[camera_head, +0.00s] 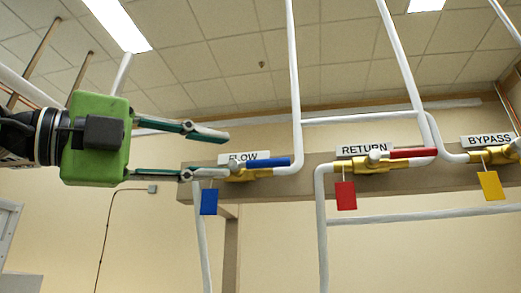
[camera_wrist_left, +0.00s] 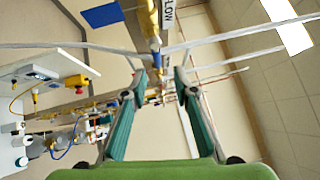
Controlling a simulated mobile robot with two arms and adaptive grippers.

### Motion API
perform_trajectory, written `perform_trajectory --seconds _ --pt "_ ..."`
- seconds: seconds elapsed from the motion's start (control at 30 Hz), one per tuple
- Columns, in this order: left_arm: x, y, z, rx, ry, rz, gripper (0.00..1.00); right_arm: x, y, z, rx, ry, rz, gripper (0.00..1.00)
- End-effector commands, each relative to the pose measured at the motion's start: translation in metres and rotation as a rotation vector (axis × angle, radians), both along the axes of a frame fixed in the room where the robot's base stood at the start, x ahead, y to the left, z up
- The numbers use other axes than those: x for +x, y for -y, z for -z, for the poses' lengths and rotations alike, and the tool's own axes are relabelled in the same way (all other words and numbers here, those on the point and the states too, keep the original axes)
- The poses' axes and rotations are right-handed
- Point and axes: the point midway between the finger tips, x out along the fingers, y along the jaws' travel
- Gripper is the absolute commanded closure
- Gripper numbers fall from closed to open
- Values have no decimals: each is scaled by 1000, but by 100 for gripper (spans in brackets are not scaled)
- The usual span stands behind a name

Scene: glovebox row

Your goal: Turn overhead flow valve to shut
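The flow valve has a yellow body (camera_head: 250,175) and a blue lever handle (camera_head: 268,162) that lies level along the pipe, pointing right. A white FLOW label (camera_head: 243,156) is behind it and a blue tag (camera_head: 209,201) hangs below. My left gripper (camera_head: 226,153) is open and empty at the valve's left. Its lower fingertip overlaps the valve's left end in the head view; I cannot tell if they touch. In the left wrist view the open fingers (camera_wrist_left: 160,75) point toward the yellow valve body (camera_wrist_left: 153,14), near the top. My right gripper is out of view.
The return valve (camera_head: 378,165) with a red handle and red tag is to the right. The bypass valve (camera_head: 495,156) with a yellow tag is farther right. White pipes (camera_head: 296,80) run up and across. A bench with equipment (camera_wrist_left: 40,80) shows in the left wrist view.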

Motion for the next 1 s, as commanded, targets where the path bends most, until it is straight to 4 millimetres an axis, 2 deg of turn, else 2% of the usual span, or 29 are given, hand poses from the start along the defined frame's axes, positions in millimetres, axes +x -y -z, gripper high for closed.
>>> perform_trajectory --seconds 0.03,0.13,0.33,0.47,0.57,0.8,0.83,0.9,0.93,1.0 --pt "7 13 -5 6 -4 5 73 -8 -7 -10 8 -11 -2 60" --pt "18 31 -8 6 -4 6 73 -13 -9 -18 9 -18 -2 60" --pt "36 56 -12 2 -3 4 73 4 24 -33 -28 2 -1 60" --pt "42 65 -13 1 -1 4 73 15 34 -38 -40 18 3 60" --pt "44 68 -12 2 -2 3 73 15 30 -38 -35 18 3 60" --pt "45 69 -11 1 -3 3 73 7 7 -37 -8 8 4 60" --pt "45 69 -11 1 -3 3 76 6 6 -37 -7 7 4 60" --pt "44 69 -11 0 -2 3 94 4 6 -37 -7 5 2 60" --pt "44 69 -11 0 -2 3 100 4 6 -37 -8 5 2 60" --pt "44 69 -11 0 -2 3 100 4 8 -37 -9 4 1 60"
